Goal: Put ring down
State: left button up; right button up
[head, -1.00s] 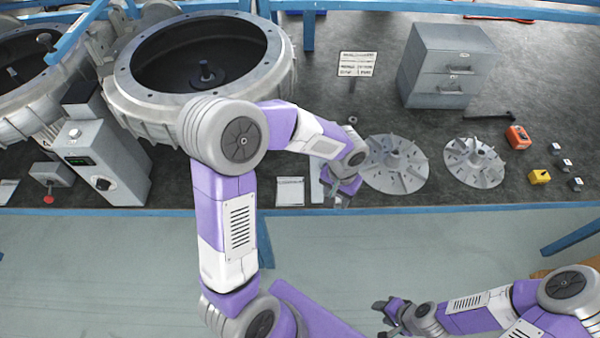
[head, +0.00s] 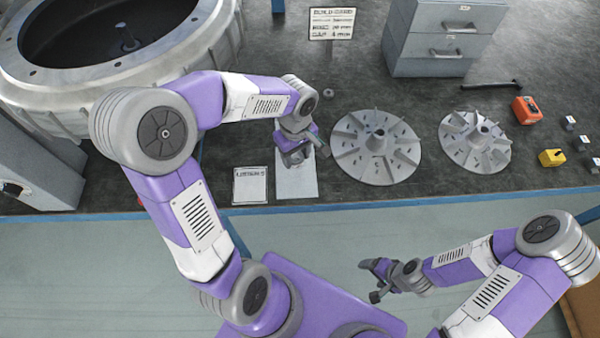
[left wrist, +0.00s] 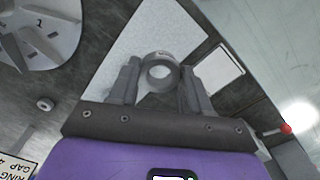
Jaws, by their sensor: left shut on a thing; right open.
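My left gripper (head: 295,158) is low over a plain pale sheet (head: 297,184) on the bench. In the left wrist view, the left gripper (left wrist: 161,78) is shut on a small grey ring (left wrist: 160,60) with a round hole. The pale sheet (left wrist: 120,68) lies behind the ring in that view. I cannot tell whether the ring touches the sheet. In the head view the ring is hidden or too small to make out. My right gripper (head: 370,280) is open and empty, off the bench at the front.
A bladed impeller disc (head: 405,150) lies right of the sheet, and another (head: 475,140) beyond it. A printed card (head: 250,187) lies left of the sheet. A small nut-like ring (head: 328,92) lies behind. A large round housing (head: 60,80) stands at left, a drawer cabinet (head: 440,45) behind.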

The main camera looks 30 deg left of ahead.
pick_arm(q)
jog(key=b, duration=0.1)
send_over(296, 179)
notch_tip(296, 179, down, 4)
jog(key=shift+d+f, duration=0.1)
notch_tip(296, 179, down, 5)
jog(key=shift+r+b, duration=0.1)
jog(key=shift+b, duration=0.95)
jog(key=shift+r, duration=0.1)
jog(key=shift+f+b, duration=0.3)
jog(key=shift+f, duration=0.05)
jog(key=o, duration=1.3)
jog(key=shift+c, duration=0.2)
